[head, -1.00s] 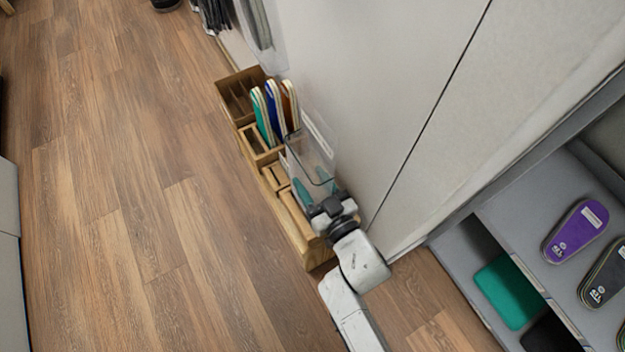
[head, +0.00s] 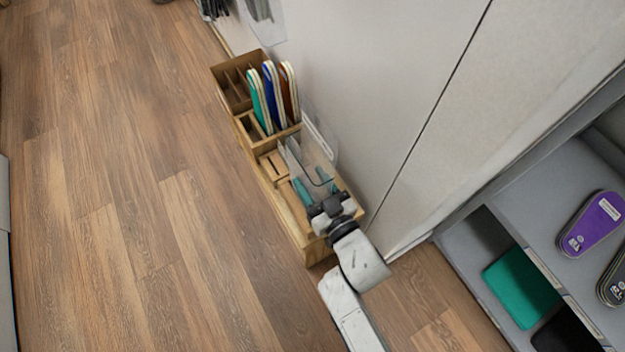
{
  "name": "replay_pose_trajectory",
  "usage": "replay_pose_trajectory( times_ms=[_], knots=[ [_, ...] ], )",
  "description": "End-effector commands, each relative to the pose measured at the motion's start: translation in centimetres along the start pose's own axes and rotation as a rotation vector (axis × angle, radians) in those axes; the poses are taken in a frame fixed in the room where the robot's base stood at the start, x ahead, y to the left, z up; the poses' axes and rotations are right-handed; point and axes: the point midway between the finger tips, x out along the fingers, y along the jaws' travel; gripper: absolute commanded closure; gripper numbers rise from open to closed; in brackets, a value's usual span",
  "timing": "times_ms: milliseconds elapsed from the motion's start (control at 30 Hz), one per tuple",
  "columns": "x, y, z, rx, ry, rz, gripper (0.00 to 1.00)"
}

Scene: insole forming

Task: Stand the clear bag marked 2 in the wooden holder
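The wooden holder (head: 293,222) is a long box with compartments on the floor against the pale wall. My gripper (head: 320,189) is over its near end, with teal fingers on either side of the lower part of a clear bag (head: 315,158). The gripper appears shut on the bag, though its grip is partly hidden by see-through plastic. The bag extends away from the gripper over the holder's near compartments. I cannot tell whether its bottom touches the holder. The mark 2 is not readable.
Teal, blue and orange insoles (head: 271,93) stand in the holder's middle. Its far compartments (head: 233,84) look empty. Another clear sheet hangs on the wall (head: 400,70). A grey shelf (head: 470,240) with insoles is at right. The wooden floor at left is clear.

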Motion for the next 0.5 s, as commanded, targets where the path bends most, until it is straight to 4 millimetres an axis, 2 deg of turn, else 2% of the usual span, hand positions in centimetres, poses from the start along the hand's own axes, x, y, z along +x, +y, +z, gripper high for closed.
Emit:
replay_pose_trajectory(
  times_ms=[133, 467, 500],
  knots=[
    [0.02, 0.0, 0.8, 0.0, 0.001, 0.0, 0.81],
    [0.01, 0.01, 0.89, 0.0, 0.001, 0.0, 0.81],
    [0.01, 0.01, 0.89, 0.0, 0.001, 0.0, 0.51]
  ],
)
